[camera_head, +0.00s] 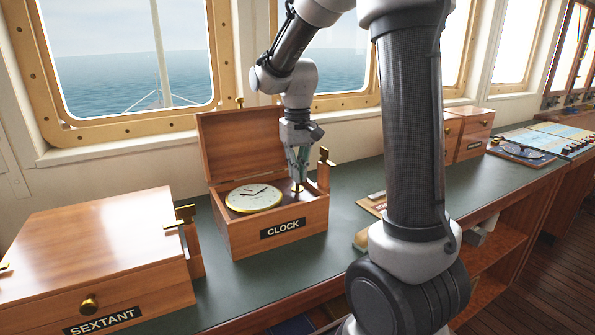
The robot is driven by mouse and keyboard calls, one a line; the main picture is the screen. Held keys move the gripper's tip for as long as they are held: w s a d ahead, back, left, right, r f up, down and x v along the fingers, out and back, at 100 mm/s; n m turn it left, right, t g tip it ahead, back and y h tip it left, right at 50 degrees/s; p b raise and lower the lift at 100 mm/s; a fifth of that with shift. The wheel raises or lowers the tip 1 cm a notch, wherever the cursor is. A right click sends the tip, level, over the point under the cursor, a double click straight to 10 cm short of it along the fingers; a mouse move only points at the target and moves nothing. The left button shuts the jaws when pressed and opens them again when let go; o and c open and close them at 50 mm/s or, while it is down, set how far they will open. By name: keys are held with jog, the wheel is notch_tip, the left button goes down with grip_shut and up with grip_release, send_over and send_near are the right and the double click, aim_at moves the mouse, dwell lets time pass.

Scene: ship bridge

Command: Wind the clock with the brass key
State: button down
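The clock (254,198) lies face up in the left part of an open wooden box labelled CLOCK (300,238). Its dial is pale with a brass rim and dark hands. My gripper (298,178) points down into the right part of the box, just right of the clock and apart from its face. A small dark-and-brass piece (297,188) shows at the fingertips. It is too small to tell whether this is the brass key or whether the fingers are closed on it.
The box's lid (243,142) stands open behind the clock. A brass catch (324,156) rises at the box's right side. A shut SEXTANT box (92,245) stands to the left. Another wooden box (472,132) and charts (548,140) are farther right on the green counter (347,205).

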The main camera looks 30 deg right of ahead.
jog(key=n, duration=0.5)
jog(key=shift+n, duration=0.3)
jog(key=n, duration=0.9)
jog(key=shift+n, duration=2.4)
jog(key=shift+w, duration=0.1)
jog(key=c, duration=1.7)
grip_release()
jog(key=shift+o, duration=0.2)
notch_tip(320, 180, up, 12)
